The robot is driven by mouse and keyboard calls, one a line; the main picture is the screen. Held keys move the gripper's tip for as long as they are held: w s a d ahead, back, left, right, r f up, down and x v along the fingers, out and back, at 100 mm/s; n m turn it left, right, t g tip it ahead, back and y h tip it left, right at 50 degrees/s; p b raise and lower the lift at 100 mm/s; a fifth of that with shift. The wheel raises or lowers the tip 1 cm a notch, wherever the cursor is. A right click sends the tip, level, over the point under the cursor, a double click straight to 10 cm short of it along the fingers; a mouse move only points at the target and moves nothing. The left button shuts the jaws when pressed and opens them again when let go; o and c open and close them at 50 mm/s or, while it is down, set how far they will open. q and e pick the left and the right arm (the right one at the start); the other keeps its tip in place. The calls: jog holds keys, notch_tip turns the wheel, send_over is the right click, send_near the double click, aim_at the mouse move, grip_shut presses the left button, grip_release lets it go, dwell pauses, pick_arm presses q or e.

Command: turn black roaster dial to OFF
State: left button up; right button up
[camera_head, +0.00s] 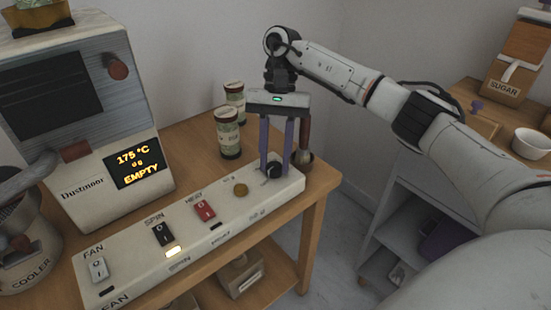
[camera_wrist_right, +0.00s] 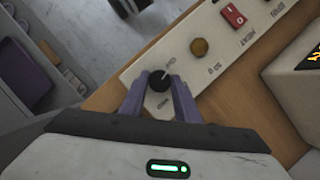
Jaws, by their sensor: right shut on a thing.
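The black dial (camera_head: 273,170) sits at the right end of the cream control panel (camera_head: 205,222). My right gripper (camera_head: 273,168) reaches down over it with its two purple fingers and is shut on it. In the right wrist view the dial (camera_wrist_right: 159,80) lies between the fingertips (camera_wrist_right: 158,82), with a white pointer mark on its top. Small labels beside the dial are too blurred to read. The left gripper is not in view.
The roaster (camera_head: 80,110) stands at the left, its display (camera_head: 137,163) reading 175 °C and EMPTY. The panel carries FAN (camera_head: 98,269), SPIN (camera_head: 164,234) and red HEAT (camera_head: 204,210) switches and a brass button (camera_head: 240,190). Two cans (camera_head: 227,135) stand behind the panel.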

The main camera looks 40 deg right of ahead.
jog(key=shift+n, duration=0.5)
jog(key=o, duration=1)
jog(key=shift+o, duration=0.2)
jog(key=p+v, duration=0.3)
jog(key=v, duration=0.7)
jog(key=shift+w, duration=0.2)
jog(key=shift+a+r, duration=0.1)
